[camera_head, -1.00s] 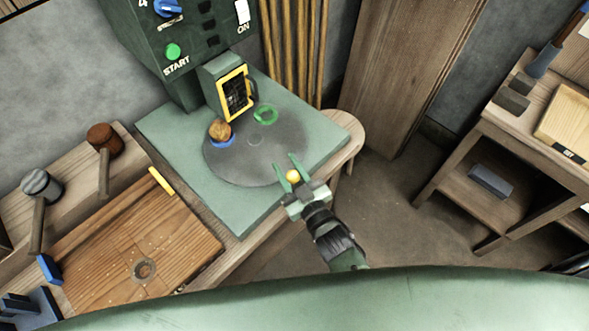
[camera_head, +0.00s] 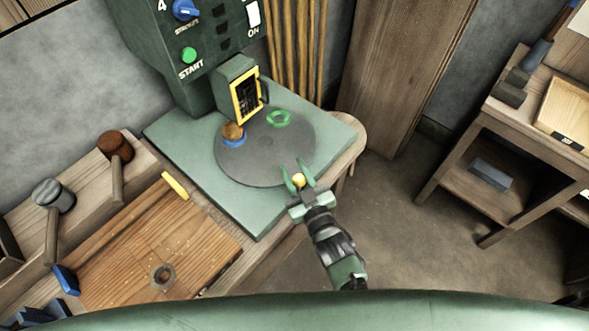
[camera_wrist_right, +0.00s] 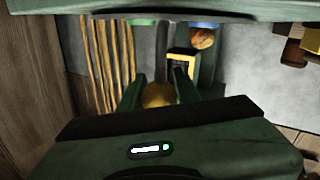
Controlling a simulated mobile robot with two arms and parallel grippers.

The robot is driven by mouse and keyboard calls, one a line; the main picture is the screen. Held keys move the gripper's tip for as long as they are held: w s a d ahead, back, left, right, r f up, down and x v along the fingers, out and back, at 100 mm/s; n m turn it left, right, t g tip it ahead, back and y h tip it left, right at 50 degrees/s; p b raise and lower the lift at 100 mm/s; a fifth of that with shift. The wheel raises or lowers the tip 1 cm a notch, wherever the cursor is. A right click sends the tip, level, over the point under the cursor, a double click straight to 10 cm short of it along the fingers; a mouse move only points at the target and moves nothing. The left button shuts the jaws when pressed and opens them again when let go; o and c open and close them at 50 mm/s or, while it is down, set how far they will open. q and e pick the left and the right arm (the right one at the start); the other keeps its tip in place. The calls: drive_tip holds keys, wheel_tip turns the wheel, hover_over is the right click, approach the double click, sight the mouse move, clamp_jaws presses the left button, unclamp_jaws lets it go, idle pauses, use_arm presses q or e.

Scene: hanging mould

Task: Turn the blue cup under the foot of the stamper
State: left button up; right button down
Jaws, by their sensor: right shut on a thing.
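The blue cup (camera_head: 234,142) shows as a blue rim under a brown-orange ball, at the left part of the grey round plate (camera_head: 258,165). The dark green stamper (camera_head: 175,60) stands behind, with a yellow-framed head (camera_head: 246,97) just above and behind the cup; its foot is not clearly visible. A green ring-shaped cup (camera_head: 278,118) is at the plate's back. My right gripper (camera_head: 298,178) is shut on a yellow ball-shaped knob (camera_head: 299,180) at the plate's front-right edge. The knob also shows between the fingers in the right wrist view (camera_wrist_right: 158,95). My left gripper is out of view.
A green START button (camera_head: 189,55) and a white ON switch (camera_head: 253,14) are on the stamper. Mallets (camera_head: 115,147) and a wooden board (camera_head: 165,240) lie at left. A wooden shelf (camera_head: 490,160) stands at right, with open floor between.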

sight(302, 186)
drive_tip(key=c, duration=1)
unclamp_jaws()
drive_tip(key=shift+c, duration=0.2)
drive_tip(key=shift+b+v, duration=0.5)
drive_tip(key=shift+v, duration=3.35)
